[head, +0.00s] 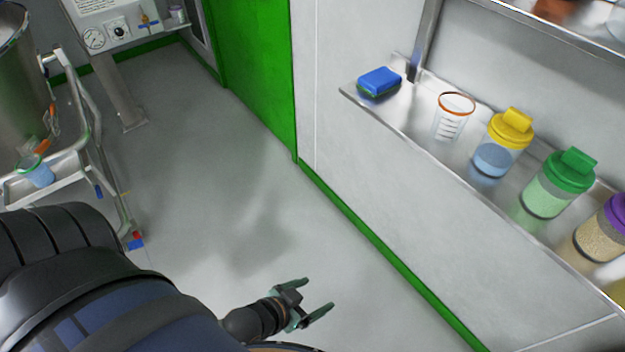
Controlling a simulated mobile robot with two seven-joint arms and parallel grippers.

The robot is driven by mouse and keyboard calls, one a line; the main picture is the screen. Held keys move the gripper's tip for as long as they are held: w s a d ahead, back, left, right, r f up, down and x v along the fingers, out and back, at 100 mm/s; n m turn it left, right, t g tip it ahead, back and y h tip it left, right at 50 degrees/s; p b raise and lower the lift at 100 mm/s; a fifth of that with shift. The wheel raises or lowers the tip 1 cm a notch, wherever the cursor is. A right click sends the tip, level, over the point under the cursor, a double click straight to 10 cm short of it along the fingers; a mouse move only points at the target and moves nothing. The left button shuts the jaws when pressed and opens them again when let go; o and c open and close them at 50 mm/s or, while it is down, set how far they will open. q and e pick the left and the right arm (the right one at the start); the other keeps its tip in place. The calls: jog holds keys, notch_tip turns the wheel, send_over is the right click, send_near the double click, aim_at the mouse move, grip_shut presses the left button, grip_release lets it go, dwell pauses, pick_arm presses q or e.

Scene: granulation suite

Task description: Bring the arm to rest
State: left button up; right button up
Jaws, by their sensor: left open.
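My left gripper (318,299) shows at the bottom middle of the head view. Its two fingers are apart, with nothing between them. It hangs over the bare grey floor, below and to the left of the wall shelf, and touches nothing. The upper part of my arm fills the lower left corner. My right gripper does not show.
A steel shelf (408,125) on the right wall holds a blue sponge (379,81), a clear beaker (452,118) and jars with yellow (501,146), green (559,183) and purple lids. A steel trolley (75,145) stands at left. The floor (200,170) between is clear.

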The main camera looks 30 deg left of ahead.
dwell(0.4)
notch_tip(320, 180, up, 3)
jog(key=p, duration=0.3)
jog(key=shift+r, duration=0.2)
dwell(0.6)
